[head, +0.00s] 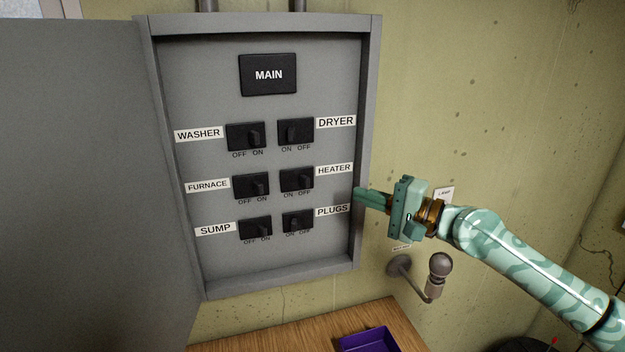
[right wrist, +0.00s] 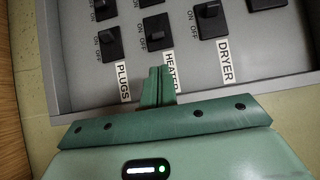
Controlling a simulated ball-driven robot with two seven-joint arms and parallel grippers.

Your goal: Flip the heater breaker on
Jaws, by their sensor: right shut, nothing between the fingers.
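The heater breaker (head: 297,179) is a black switch in the right column of the grey panel, between the dryer and plugs breakers. Its toggle sits toward the right, on the side marked OFF. It also shows in the right wrist view (right wrist: 157,31), above its white HEATER label (right wrist: 171,72). My right gripper (head: 357,193) is shut and empty at the panel's right rim, to the right of the breaker and slightly lower. In the right wrist view its fingertips (right wrist: 160,70) overlap the HEATER label, apart from the toggle. My left gripper is not in view.
The dryer breaker (head: 295,132) and plugs breaker (head: 297,221) are close above and below. The panel's raised rim (head: 368,120) borders the switches. The open door (head: 75,180) fills the left. A wall fixture (head: 437,275) and a purple tray (head: 368,341) are lower right.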

